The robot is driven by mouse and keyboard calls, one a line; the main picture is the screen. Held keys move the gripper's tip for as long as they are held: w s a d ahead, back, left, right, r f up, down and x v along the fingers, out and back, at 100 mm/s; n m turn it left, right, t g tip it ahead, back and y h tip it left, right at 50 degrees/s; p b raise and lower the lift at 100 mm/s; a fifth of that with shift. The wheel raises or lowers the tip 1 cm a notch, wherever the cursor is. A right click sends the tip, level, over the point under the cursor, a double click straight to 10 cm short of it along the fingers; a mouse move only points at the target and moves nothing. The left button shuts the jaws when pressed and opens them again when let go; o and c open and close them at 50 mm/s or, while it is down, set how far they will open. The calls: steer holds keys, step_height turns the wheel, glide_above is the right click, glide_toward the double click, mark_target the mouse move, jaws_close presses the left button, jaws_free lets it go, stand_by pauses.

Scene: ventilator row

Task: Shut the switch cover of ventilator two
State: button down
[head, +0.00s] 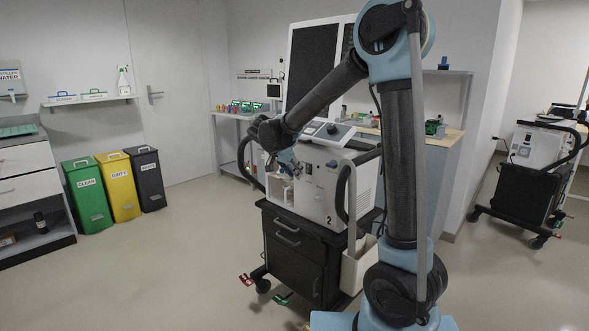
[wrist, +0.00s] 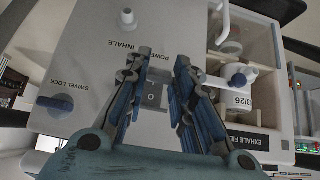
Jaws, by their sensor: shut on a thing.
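Ventilator two (head: 318,205), a white unit marked 2 on a black cart, stands in the middle of the head view. My gripper (head: 287,168) is at its front panel. In the wrist view, the blue fingers of my gripper (wrist: 161,66) stand on either side of the power switch (wrist: 152,97), with its O mark showing. The fingers are shut on the switch cover (wrist: 160,75), a small greyish piece between the tips beneath the POWER label. The fingers hide much of the cover, and its exact angle cannot be told.
Beside the switch are the swivel lock knob (wrist: 59,104) and the exhale filter (wrist: 238,98). A black handle (head: 345,195) curves up at the cart's right front. Clean, dirty and black bins (head: 118,187) stand at the left wall. Open floor lies left of the cart.

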steer(key=shift+w+d+f+t+h, duration=0.4)
steer(key=shift+f+t+h, duration=0.5)
steer(key=shift+t, duration=0.35)
steer(key=shift+w+d+f+t+h, duration=0.4)
steer(key=shift+f+t+h, duration=0.35)
steer(key=shift+t+h, duration=0.4)
steer(key=shift+w+d+f+t+h, duration=0.25)
steer(key=shift+w+f+t+h, duration=0.2)
steer(key=shift+f+t+h, duration=0.65)
steer(key=shift+r+t, duration=0.3)
steer(key=c, duration=1.4)
jaws_free()
steer(key=shift+o, duration=0.2)
